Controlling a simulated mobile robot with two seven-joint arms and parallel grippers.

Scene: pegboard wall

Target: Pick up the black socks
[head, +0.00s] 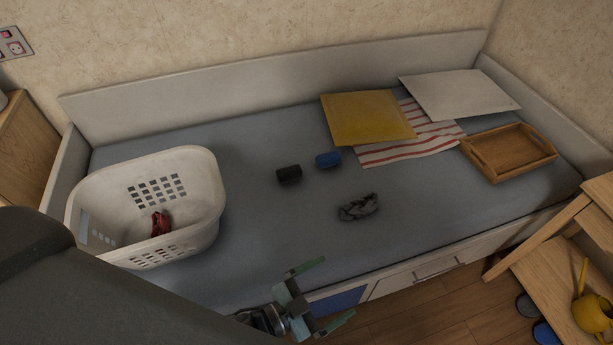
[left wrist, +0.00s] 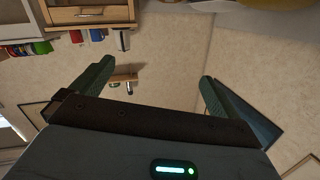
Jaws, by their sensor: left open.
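The black socks (head: 289,175) are a small dark roll lying on the grey mattress, left of its middle. My left gripper (head: 331,293) is in the head view at the bed's front edge. It is open and empty, well apart from the socks and on the near side of them. In the left wrist view the two fingers of my left gripper (left wrist: 154,74) stand wide apart with nothing between them. The socks do not show in that view. My right gripper is not in view.
A white basket (head: 206,190) holding a red item (head: 160,223) stands at left. A yellow cushion (head: 366,117) and wooden tray (head: 541,151) lie at right.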

